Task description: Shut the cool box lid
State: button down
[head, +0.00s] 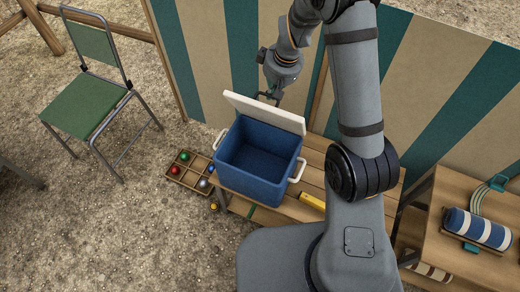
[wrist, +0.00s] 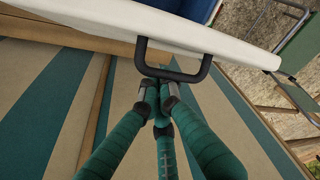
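The blue cool box (head: 254,178) stands on a slatted wooden bench with its inside open to view. Its white lid (head: 265,112) is raised at the far side, tilted up and back. A dark loop handle (wrist: 174,76) is on the lid's edge in the wrist view. My gripper (wrist: 160,88) has teal fingers drawn together, with their tips just at the handle's lower bar. I see nothing held between them; whether they touch the bar is unclear. In the head view my gripper (head: 274,92) is behind the lid, its fingers small and partly hidden.
A compartment tray with several coloured balls (head: 190,172) lies left of the box. A yellow item (head: 312,201) lies on the bench (head: 315,170) to the right. A striped windbreak (head: 220,50) stands close behind. A green chair (head: 88,108) is at left; a table with a striped roll (head: 478,229) is at right.

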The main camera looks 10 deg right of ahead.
jog(key=shift+s+a+b, duration=0.2)
jog(key=shift+s+a, duration=0.15)
jog(key=shift+s, duration=0.2)
jog(key=shift+s+a+b, duration=0.15)
jog(key=shift+s+a, duration=0.2)
jog(key=shift+s, duration=0.2)
jog(key=shift+r, duration=0.1)
jog(key=w+a+p+v, duration=0.1)
jog(key=p+v, duration=0.5)
jog(key=v, duration=0.2)
jog(key=shift+w+d+r+p, duration=0.35)
jog(key=shift+w+r, duration=0.2)
jog(key=shift+w, duration=0.25)
jog(key=f+b, duration=0.2)
jog(key=f, duration=0.1)
jog(key=f+b, duration=0.2)
jog(key=f, duration=0.1)
jog(key=s+f+b, duration=0.1)
jog(key=f+b, duration=0.1)
jog(key=f, duration=0.1)
jog(key=shift+a+f+b, duration=0.1)
jog(key=shift+a+b, duration=0.2)
jog(key=shift+b, duration=0.1)
jog(key=shift+w, duration=0.1)
